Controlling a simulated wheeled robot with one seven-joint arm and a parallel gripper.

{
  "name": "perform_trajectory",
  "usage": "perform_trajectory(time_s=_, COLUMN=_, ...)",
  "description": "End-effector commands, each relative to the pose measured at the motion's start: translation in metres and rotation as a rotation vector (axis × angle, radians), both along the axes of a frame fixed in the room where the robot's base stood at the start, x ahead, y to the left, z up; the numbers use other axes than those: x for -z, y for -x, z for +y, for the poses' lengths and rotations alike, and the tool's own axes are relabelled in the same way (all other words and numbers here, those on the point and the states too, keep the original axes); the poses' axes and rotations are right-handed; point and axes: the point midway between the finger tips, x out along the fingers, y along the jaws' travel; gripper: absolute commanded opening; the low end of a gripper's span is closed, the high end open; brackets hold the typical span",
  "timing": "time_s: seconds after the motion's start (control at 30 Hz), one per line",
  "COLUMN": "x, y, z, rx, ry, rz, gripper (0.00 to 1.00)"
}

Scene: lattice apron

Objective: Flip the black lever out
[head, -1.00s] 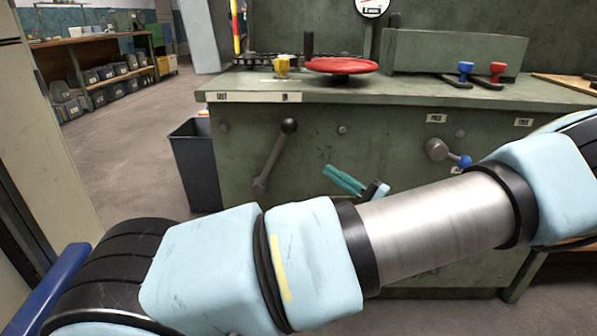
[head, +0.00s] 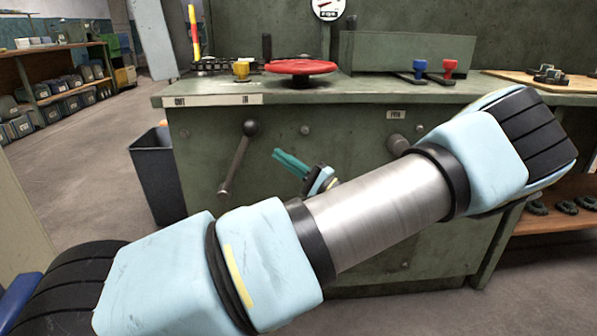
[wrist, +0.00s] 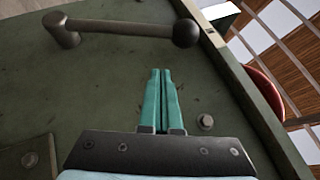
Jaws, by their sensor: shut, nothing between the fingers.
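The black lever (head: 236,162) is on the front face of the green bench. In the head view its arm leans up and right from a low pivot to a round black knob (head: 251,128). My gripper (head: 276,153) is just right of and a little below the knob, apart from it in the picture. Its teal fingers are shut and empty. In the wrist view the lever (wrist: 125,28) lies across the top, with its knob (wrist: 186,33) beyond and slightly right of my fingertips (wrist: 160,72). A gap shows between them.
The bench top (head: 380,90) carries a red handwheel (head: 300,67), a yellow-topped part (head: 241,70) and blue and red handles. A label strip (head: 212,100) reads "IN" at its right end. A dark bin (head: 157,175) stands left of the bench. A bolt head (wrist: 205,121) sits right of my fingers.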

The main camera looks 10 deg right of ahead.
Motion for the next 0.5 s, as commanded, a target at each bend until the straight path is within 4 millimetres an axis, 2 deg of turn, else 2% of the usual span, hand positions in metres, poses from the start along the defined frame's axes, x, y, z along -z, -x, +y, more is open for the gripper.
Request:
perform_trajectory(time_s=0.1, x=-0.007, y=-0.016, z=0.016, rx=-0.003, ry=0.0, rz=0.0, gripper=0.0)
perform_trajectory(time_s=0.3, x=-0.019, y=-0.013, z=0.04, rx=0.0, ry=0.001, rz=0.001, gripper=0.0)
perform_trajectory(time_s=0.5, x=-0.023, y=-0.013, z=0.049, rx=0.001, ry=0.0, rz=0.0, gripper=0.0)
